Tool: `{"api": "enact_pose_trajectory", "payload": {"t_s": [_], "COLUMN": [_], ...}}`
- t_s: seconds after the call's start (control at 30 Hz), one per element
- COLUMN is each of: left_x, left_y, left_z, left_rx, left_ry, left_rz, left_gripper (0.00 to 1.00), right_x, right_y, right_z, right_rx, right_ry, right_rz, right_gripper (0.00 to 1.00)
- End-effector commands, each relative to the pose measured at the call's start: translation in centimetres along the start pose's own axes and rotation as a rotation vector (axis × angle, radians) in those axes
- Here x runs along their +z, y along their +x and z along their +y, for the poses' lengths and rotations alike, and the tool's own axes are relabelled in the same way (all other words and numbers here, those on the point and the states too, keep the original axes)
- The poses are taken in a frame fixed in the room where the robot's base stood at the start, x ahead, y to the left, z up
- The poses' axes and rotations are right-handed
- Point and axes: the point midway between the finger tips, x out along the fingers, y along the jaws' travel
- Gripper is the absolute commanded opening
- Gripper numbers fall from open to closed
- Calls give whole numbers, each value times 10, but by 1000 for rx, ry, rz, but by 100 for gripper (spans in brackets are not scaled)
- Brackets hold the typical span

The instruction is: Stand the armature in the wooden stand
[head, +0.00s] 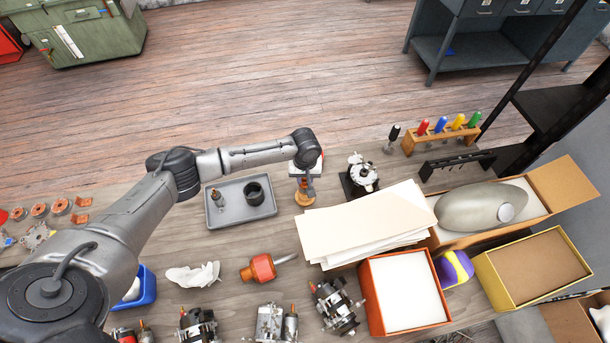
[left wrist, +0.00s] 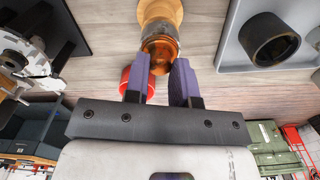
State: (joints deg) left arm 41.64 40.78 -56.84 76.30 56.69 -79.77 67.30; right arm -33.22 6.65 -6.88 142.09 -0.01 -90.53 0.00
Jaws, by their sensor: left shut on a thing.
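My left gripper (head: 309,180) is at the middle of the bench and points down. In the left wrist view its two purple fingers (left wrist: 165,82) are shut on the copper-coloured armature (left wrist: 162,42). The armature looks upright; the fingers hide part of it. The round, tan wooden stand (left wrist: 160,10) is directly beneath the armature; it also shows in the head view (head: 304,199). The armature's lower end overlaps the stand, and I cannot tell whether it is fully seated. My right gripper is in neither view.
A grey tray (head: 225,221) with a dark ring (head: 255,193) lies left of the stand. A dark-based fixture (head: 360,178) stands to the right. White papers (head: 365,222) and an orange-handled tool (head: 263,267) lie in front. Several alternator units line the front edge.

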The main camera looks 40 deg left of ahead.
Motion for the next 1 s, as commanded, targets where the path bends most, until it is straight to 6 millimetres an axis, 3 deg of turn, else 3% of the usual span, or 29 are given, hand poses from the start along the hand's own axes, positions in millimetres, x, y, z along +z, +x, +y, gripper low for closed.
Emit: {"api": "enact_pose_trajectory", "payload": {"t_s": [1.0], "left_x": [-1], "left_y": [2], "left_z": [0], "left_rx": [2], "left_ry": [0], "left_rz": [2], "left_gripper": [0], "right_x": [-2], "right_y": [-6], "right_z": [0], "right_rx": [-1], "right_ry": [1], "right_rz": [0], "right_gripper": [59]}}
